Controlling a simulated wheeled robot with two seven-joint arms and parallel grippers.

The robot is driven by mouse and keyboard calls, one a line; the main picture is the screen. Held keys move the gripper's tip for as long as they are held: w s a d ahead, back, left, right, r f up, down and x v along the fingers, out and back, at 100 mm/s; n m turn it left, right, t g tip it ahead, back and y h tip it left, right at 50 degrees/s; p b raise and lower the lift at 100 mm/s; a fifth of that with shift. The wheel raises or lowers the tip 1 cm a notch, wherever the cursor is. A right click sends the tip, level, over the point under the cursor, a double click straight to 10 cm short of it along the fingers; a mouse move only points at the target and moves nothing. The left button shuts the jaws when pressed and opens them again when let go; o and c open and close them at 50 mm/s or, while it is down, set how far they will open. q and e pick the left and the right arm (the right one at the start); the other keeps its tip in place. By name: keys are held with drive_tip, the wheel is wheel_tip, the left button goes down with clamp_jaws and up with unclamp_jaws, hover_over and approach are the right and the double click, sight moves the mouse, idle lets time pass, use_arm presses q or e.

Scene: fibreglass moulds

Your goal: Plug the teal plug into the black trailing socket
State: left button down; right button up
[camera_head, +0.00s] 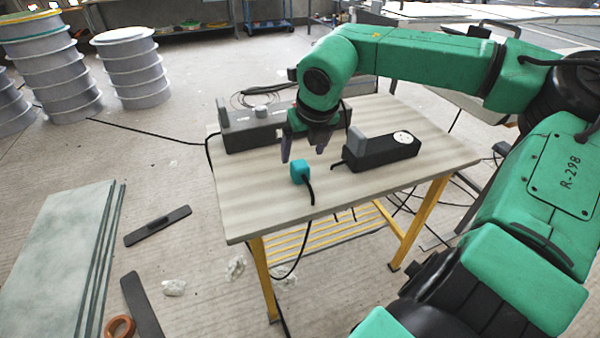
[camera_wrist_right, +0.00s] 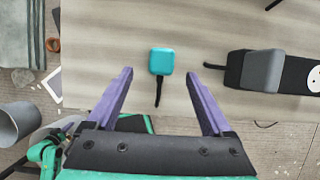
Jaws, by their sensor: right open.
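The teal plug (camera_head: 300,171) lies on the table with its black cable trailing over the table's front edge. It also shows in the right wrist view (camera_wrist_right: 162,61), centred between the fingertips. My right gripper (camera_head: 304,154) is open and empty, pointing down just above and behind the plug; its two purple-grey fingers show in the wrist view (camera_wrist_right: 160,73). The black trailing socket (camera_head: 385,153) lies to the plug's right, with a round white outlet (camera_head: 402,137) on top and a grey upright block (camera_head: 355,142) at its left end; it is cut off in the wrist view (camera_wrist_right: 295,76). My left gripper is out of view.
The table (camera_head: 260,210) has yellow legs and is bare around the plug. A dark grey box (camera_head: 250,132) with a knob and upright plate stands at its back left. Green-grey panels (camera_head: 60,260) and dark bars (camera_head: 157,226) lie on the floor at left.

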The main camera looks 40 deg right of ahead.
sight(300, 164)
drive_tip(key=shift+x, duration=0.75)
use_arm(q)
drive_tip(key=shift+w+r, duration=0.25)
use_arm(e)
drive_tip(key=shift+w+f, duration=0.15)
drive_tip(key=shift+w, duration=0.05)
drive_tip(key=x, duration=0.4)
drive_tip(key=shift+d+f, duration=0.2)
drive_tip(key=shift+f, duration=0.15)
drive_tip(key=shift+w+f, duration=0.15)
drive_tip(key=shift+f, duration=0.1)
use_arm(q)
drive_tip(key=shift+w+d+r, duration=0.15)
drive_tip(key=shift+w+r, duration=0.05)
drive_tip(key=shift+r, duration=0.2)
use_arm(e)
drive_tip(key=shift+c, duration=0.3)
clamp_jaws()
